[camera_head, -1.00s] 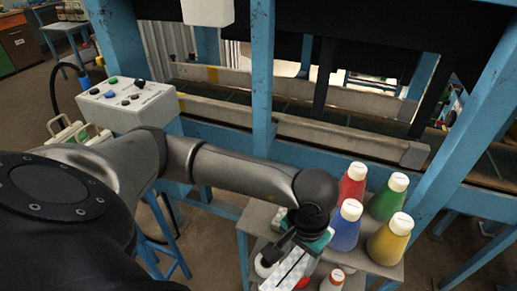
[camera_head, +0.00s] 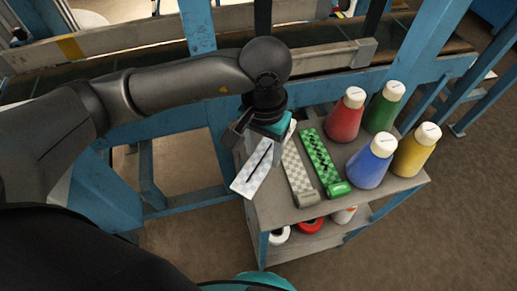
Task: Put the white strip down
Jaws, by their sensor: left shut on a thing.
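My left gripper (camera_head: 262,143) points down over the left edge of a small grey-topped table (camera_head: 385,195). It is shut on a white strip (camera_head: 250,178), a pale flat piece with a faint pattern. The strip slants down to the left and its near end sticks out past the table's left edge in the picture. I cannot tell whether the strip touches the tabletop. The gripper hides part of its far end. My right gripper is not in view.
Beside the white strip lie a grey-beige checked strip (camera_head: 297,176) and a green checked strip (camera_head: 320,158). Red (camera_head: 346,118), green (camera_head: 382,110), blue (camera_head: 371,163) and yellow (camera_head: 415,153) bottles stand to the right. Rolls (camera_head: 310,226) sit on the lower shelf. Blue frame posts (camera_head: 198,25) rise behind.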

